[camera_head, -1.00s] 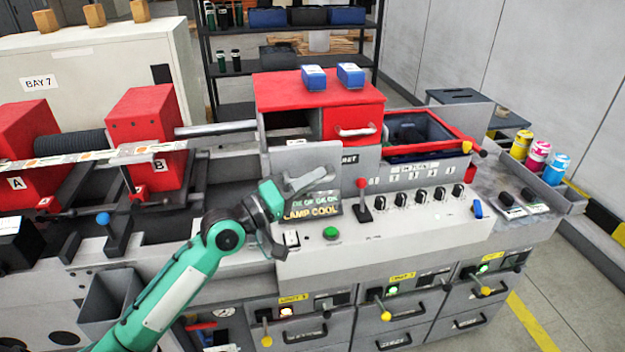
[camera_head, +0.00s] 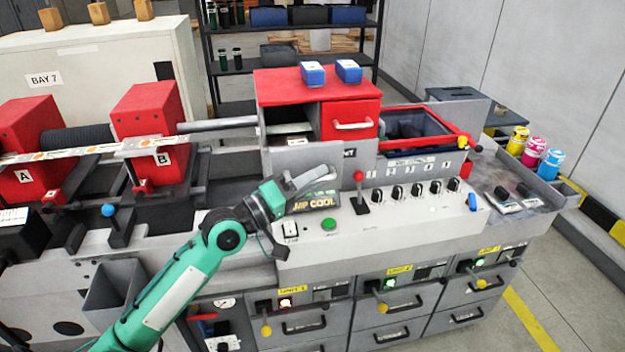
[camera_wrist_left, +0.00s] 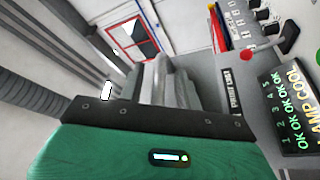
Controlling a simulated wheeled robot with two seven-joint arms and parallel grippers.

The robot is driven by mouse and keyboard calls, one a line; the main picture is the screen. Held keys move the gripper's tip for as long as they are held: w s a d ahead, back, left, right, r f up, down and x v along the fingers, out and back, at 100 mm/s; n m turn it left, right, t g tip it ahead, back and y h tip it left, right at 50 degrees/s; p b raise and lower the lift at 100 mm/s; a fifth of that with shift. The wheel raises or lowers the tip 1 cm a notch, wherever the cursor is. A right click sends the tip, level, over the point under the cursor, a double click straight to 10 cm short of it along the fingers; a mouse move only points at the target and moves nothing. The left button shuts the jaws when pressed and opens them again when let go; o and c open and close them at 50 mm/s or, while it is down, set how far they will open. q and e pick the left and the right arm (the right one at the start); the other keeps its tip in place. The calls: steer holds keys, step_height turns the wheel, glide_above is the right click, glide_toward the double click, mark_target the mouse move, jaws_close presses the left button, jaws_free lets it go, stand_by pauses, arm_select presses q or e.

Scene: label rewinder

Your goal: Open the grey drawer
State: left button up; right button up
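A grey panel (camera_head: 288,160), seemingly the grey drawer's front, stands below a dark opening (camera_head: 290,118) at the left of the red cabinet. It covers part of a label beside it. My left gripper (camera_head: 312,178) is in front of this panel, just above the console display. In the left wrist view its pale fingers (camera_wrist_left: 165,82) are close together, beside a grey labelled face (camera_wrist_left: 227,92). The drawer's handle is not clear among the grey shapes, so I cannot tell whether the fingers hold it. My right gripper is not in view.
The red drawer (camera_head: 350,122) with a pale handle is beside the opening. A red-rimmed bin (camera_head: 468,143) stands to its right. The console has a red-topped lever (camera_head: 359,176), a green button (camera_head: 328,224) and several knobs near my gripper. Lower drawers with black handles are beneath.

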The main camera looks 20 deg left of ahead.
arm_select(q)
steer(key=b+v, duration=0.8)
steer(key=v, duration=0.5)
steer(key=shift+s+a, duration=0.25)
steer(key=shift+s, duration=0.05)
stand_by(0.3)
